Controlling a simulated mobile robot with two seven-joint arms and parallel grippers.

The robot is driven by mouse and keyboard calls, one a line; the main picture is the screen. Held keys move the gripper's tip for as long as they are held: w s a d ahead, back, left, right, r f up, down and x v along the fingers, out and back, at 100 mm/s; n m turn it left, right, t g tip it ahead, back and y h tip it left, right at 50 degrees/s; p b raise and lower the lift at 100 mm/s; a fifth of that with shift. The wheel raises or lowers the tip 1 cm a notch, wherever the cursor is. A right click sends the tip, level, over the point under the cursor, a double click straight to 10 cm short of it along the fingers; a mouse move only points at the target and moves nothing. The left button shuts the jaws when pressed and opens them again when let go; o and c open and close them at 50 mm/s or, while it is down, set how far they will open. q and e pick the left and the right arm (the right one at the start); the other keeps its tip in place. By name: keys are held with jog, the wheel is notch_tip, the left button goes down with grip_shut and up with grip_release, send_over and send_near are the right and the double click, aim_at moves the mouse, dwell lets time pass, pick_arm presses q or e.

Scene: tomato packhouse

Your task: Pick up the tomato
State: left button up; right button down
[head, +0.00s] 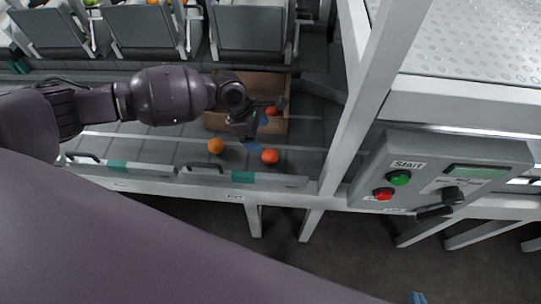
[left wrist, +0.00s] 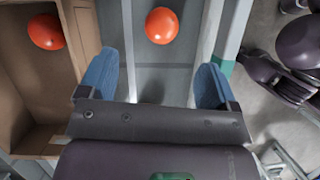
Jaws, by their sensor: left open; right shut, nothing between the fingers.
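A red tomato (head: 270,156) lies on the grey surface near its front edge. An orange tomato (head: 215,146) lies to its left. Another red tomato (head: 271,111) is in the brown cardboard box (head: 228,122). My left gripper (head: 258,132) is open and empty, just above and beside the red tomato at the box's front. In the left wrist view a red tomato (left wrist: 161,25) lies ahead of the gap between the blue fingers, not touching them. The box tomato (left wrist: 45,31) is at upper left. Only a blue tip of my right gripper (head: 417,298) shows, at the bottom edge.
A control box (head: 440,170) with green and red buttons stands at right, beside a white slanted post (head: 362,90). Grey tilted bins (head: 250,30) line the back. A raised white rail (head: 210,178) runs along the front edge. The surface left of the orange tomato looks clear.

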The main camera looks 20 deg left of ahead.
aim_at(267, 153)
pick_arm(q)
jog(key=b+x, duration=0.1)
jog(key=x, duration=0.4)
jog(key=shift+s+a+f, duration=0.1)
jog(key=shift+d+f+b, duration=0.2)
jog(key=shift+f+b, duration=0.1)
jog(key=shift+b, duration=0.1)
jog(key=x, duration=0.1)
jog(key=b+x, duration=0.2)
jog(key=x, duration=0.1)
jog(key=shift+s+a+f, duration=0.2)
jog(key=shift+s+a, duration=0.05)
jog(key=shift+a, duration=0.05)
jog(key=shift+w+d+f, duration=0.1)
jog(key=shift+d+f, duration=0.1)
jog(key=shift+f, duration=0.2)
jog(key=shift+r, duration=0.2)
pick_arm(e)
jog(key=f, duration=0.3)
jog(key=shift+s+d+f+g, duration=0.15)
jog(key=shift+s+f+g, duration=0.05)
jog(key=shift+f+g, duration=0.1)
pick_arm(q)
jog(key=c, duration=0.8)
pick_arm(e)
jog(key=shift+s+d+f, duration=0.1)
jog(key=shift+s+f, duration=0.05)
